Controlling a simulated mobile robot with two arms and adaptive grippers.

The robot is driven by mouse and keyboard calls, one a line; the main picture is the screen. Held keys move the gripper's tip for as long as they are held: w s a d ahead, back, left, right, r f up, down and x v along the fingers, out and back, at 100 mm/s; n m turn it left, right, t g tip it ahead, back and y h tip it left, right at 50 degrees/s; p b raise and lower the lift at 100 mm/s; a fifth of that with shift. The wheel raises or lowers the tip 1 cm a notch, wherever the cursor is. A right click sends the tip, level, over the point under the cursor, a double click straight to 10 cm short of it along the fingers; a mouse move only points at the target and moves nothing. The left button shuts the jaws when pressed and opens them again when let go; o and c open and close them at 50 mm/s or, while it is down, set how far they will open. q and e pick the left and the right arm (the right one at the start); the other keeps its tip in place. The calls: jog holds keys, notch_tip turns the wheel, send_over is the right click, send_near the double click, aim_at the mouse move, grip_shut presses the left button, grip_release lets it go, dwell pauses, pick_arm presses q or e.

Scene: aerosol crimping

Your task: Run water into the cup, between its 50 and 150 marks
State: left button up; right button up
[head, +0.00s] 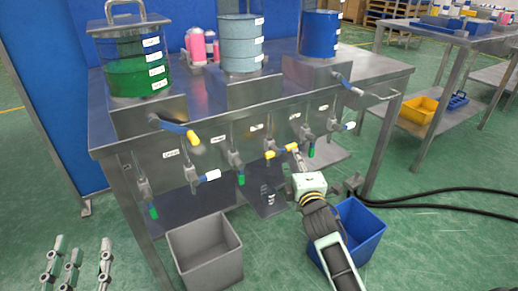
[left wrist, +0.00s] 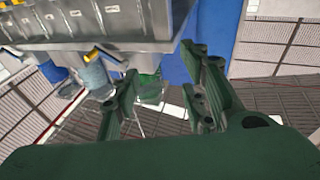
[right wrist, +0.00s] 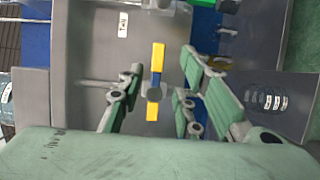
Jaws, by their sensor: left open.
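A clear cup (head: 267,194) with dark marks stands on the lower shelf below the taps; it also shows in the right wrist view (right wrist: 268,100). Its marks are too small to read, and I cannot tell whether it holds water. A tap with a yellow handle (head: 282,152) is on the bench front above it. In the right wrist view the yellow handle (right wrist: 158,62) lies between the spread fingers of my right gripper (right wrist: 161,75), with gaps on both sides. My left gripper (head: 77,262) is open and empty, low at the left, away from the bench.
Other taps with green and white handles line the bench front. Green (head: 135,65), grey (head: 241,45) and blue (head: 320,34) tanks stand on top. A grey bin (head: 205,250) and a blue bin (head: 362,225) stand on the floor. Black hoses (head: 440,195) lie at the right.

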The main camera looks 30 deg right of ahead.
aim_at(291, 145)
jog(key=b+x, duration=0.2)
jog(key=x, duration=0.5)
jog(key=shift+s+d, duration=0.1)
jog(key=shift+d, duration=0.05)
pick_arm(q)
jog(key=s+r+t+h, duration=0.2)
jog(key=s+r+t, duration=0.3)
jog(key=r, duration=0.5)
jog(key=shift+s+r+t+h, duration=0.2)
jog(key=shift+s+t+h, duration=0.15)
jog(key=shift+t, duration=0.35)
pick_arm(e)
jog(key=shift+w+d+r, duration=0.1)
jog(key=shift+w, duration=0.2)
grip_shut()
